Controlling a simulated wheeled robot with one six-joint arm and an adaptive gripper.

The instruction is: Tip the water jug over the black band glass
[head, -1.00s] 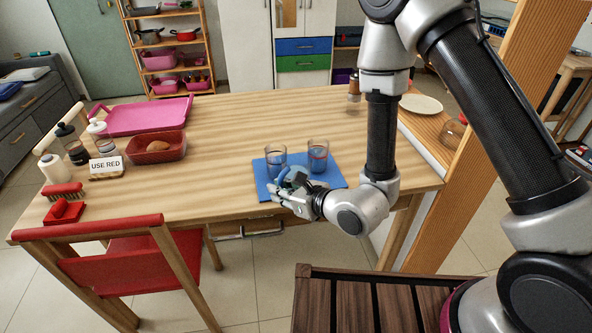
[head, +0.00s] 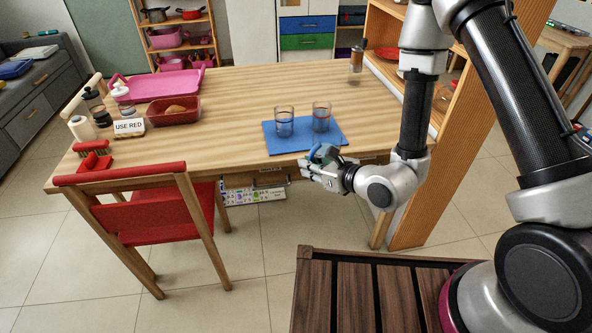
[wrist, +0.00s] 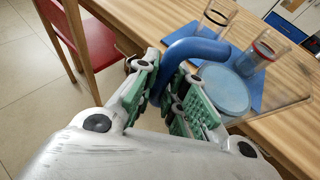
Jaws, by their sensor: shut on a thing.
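My gripper (head: 312,168) is shut on the blue handle (wrist: 195,48) of the water jug. The jug (head: 326,152) shows small and partly hidden behind my gripper, at the table's front edge near the blue mat (head: 300,144). In the wrist view its round blue top (wrist: 224,92) and clear body show to the right of my fingers. Two clear glasses stand upright on the mat. The left one, the black band glass (head: 285,122), shows a dark band in the wrist view (wrist: 214,20). The right glass (head: 321,117) shows a red band in the wrist view (wrist: 260,52).
A red chair (head: 150,205) stands at the table's front left. A red tray with bread (head: 173,117), a "USE RED" sign (head: 129,127) and a pink tray (head: 158,84) are on the left. A wooden shelf (head: 425,205) borders the right. The table's middle (head: 240,100) is clear.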

